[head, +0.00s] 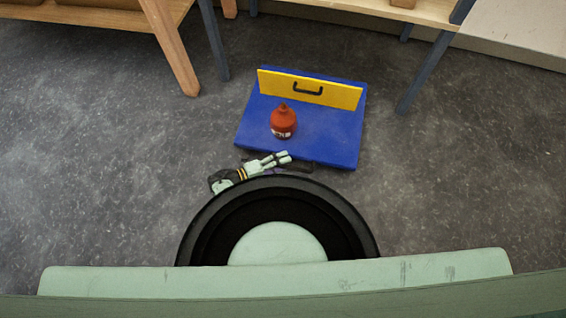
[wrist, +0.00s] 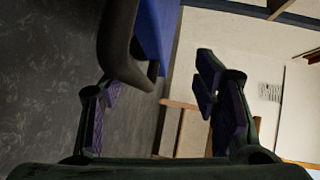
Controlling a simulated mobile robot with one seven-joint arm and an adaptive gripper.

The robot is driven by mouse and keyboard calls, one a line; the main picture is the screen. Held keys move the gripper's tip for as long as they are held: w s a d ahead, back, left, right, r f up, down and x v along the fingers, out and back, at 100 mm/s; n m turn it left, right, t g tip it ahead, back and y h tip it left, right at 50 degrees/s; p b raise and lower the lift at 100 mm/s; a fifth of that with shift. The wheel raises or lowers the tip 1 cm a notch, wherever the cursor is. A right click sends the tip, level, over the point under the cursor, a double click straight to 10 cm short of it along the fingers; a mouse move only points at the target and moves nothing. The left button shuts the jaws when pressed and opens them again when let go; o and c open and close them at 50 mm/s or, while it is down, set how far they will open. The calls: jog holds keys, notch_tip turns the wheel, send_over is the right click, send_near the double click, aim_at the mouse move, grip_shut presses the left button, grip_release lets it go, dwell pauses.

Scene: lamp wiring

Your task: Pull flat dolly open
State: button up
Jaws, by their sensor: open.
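The flat dolly (head: 345,128) is a blue platform on the floor in the head view, with a yellow upright panel (head: 340,95) at its far end bearing a black handle (head: 308,89). A red bottle (head: 283,122) stands upright on it. My gripper (head: 290,167) is low at the dolly's near edge; its dark fingers are small and partly hidden there. In the wrist view my gripper (wrist: 160,82) is open, purple pads apart. A dark curved bar (wrist: 118,45) shows close by the left finger, beside the dolly's blue side (wrist: 158,32). I cannot tell whether they touch.
A wooden table leg (head: 172,50) and dark blue legs (head: 425,75) stand on both sides behind the dolly. A shelf (head: 425,12) spans the back. My own base fills the front. Grey floor (head: 90,140) is clear to the left and right.

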jog(key=shift+o, duration=0.2)
jog(key=s+a, duration=0.1)
jog(key=s+a+f+n+t, duration=0.2)
jog(key=a, duration=0.1)
jog(key=shift+s, duration=0.2)
jog(key=shift+o, duration=0.2)
jog(key=shift+a, duration=0.1)
jog(key=w+d, duration=0.1)
jog(key=w+d+r+m+g, duration=0.1)
jog(key=w+d+m+g, duration=0.1)
jog(key=d, duration=0.1)
jog(key=shift+r, duration=0.45)
jog(key=shift+v, duration=1.05)
jog(key=shift+c, duration=0.4)
jog(key=s+v, duration=0.1)
jog(key=v, duration=0.8)
jog(key=shift+s+f+p, duration=0.2)
jog(key=shift+s+p, duration=0.15)
jog(key=shift+s, duration=0.15)
